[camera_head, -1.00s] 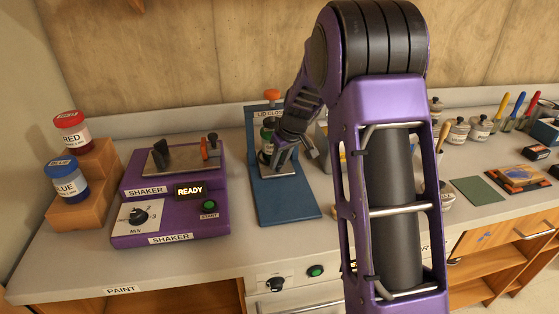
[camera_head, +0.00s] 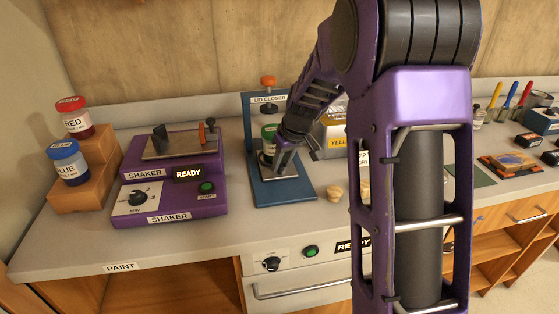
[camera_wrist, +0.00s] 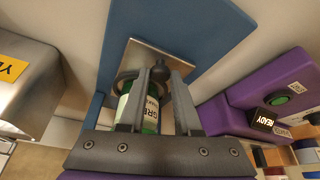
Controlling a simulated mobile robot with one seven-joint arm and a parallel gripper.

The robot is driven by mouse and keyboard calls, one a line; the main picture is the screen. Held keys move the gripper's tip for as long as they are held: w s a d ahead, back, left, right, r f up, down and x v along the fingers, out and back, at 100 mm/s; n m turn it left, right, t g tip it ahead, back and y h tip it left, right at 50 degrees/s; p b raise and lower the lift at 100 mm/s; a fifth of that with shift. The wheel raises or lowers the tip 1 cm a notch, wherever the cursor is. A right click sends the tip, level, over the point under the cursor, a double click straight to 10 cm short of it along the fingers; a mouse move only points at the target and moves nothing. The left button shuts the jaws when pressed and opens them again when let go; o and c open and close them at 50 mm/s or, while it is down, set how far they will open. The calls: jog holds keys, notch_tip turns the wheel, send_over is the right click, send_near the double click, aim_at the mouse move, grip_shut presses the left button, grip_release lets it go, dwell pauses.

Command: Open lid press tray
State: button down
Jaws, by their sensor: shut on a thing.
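The blue lid closer (camera_head: 287,192) stands on the counter, with an orange knob (camera_head: 268,81) on top. Its metal tray (camera_wrist: 146,54) has a dark round knob (camera_wrist: 159,70) near the front edge. A green jar (camera_head: 267,132) stands upright at the tray, and its label shows in the wrist view (camera_wrist: 152,106). My gripper (camera_head: 276,166) reaches down at the front of the lid closer, beside the jar. In the wrist view my fingers (camera_wrist: 160,76) sit on either side of the tray knob and are shut on it. The fingers partly hide the jar.
The purple shaker (camera_head: 166,192) stands to the left, reading READY. Red (camera_head: 74,118) and blue (camera_head: 68,162) jars stand on a wooden step (camera_head: 102,160). A metal box (camera_head: 334,138) with a yellow label is close on the right. The counter's front left is clear.

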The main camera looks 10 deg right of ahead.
jog(key=s+b, duration=0.1)
jog(key=s, duration=0.5)
jog(key=shift+w, duration=0.1)
jog(key=c, duration=0.6)
grip_release()
jog(key=shift+r, duration=0.15)
jog(key=p+v, duration=0.4)
jog(key=v, duration=0.4)
jog(key=p+v, duration=0.4)
jog(key=v, duration=0.5)
jog(key=shift+s, duration=0.25)
